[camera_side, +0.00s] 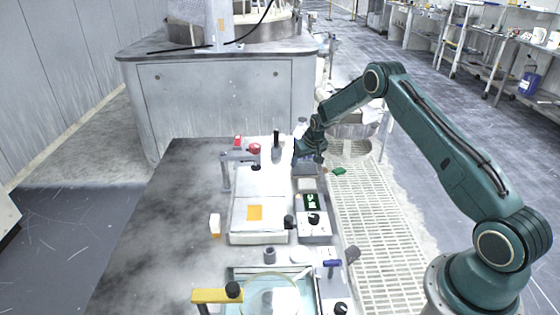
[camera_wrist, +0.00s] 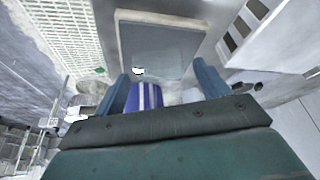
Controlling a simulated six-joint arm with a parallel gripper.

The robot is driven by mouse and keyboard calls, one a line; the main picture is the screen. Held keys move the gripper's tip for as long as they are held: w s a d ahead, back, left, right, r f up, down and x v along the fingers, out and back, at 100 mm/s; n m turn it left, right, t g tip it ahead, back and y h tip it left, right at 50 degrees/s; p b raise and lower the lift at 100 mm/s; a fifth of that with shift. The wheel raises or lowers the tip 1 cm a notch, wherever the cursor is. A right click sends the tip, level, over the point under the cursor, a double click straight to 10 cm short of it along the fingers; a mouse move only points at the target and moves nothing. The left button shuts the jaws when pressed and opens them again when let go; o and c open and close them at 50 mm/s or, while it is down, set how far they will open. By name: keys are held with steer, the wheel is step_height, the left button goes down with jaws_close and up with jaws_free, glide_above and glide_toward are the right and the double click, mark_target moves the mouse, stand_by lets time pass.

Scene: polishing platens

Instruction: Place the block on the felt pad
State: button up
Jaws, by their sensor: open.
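My gripper (camera_side: 308,150) is at the far right end of the bench in the side view, low beside the equipment there. In the wrist view its two blue fingers (camera_wrist: 160,72) stand apart. A blue and white striped item (camera_wrist: 147,96) shows between the fingers; I cannot tell whether it is the block or whether anything touches it. A flat orange square (camera_side: 255,212) lies on a pale plate (camera_side: 243,228) near the bench middle; I cannot tell whether it is the felt pad. The gripper is well beyond this square and to its right.
A grey panel (camera_wrist: 165,38) lies ahead of the fingers in the wrist view. A control box (camera_side: 313,222) stands right of the pale plate. A yellow bar (camera_side: 217,295) and a blue-edged tray are at the front. The bench's left side (camera_side: 160,230) is mostly clear.

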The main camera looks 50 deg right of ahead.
steer(key=v, duration=1.1)
steer(key=shift+s+r, duration=0.2)
steer(key=shift+r, duration=0.05)
steer(key=shift+r, duration=0.1)
steer(key=s+a+r+n, duration=0.1)
steer(key=s+a+r, duration=0.65)
steer(key=r, duration=0.35)
steer(key=s+a+r+n, duration=0.1)
steer(key=s+a+r, duration=0.5)
steer(key=a+r, duration=0.3)
steer(key=s+a+r+n+y, duration=0.1)
steer(key=s+a, duration=0.3)
steer(key=s, duration=0.8)
steer(key=s+a+r+n+t, duration=0.1)
steer(key=s+a+r, duration=0.1)
steer(key=s, duration=1)
steer(key=shift+s+a+r+t+y, duration=0.2)
steer(key=shift+s+a+t+y, duration=0.15)
steer(key=shift+a, duration=0.5)
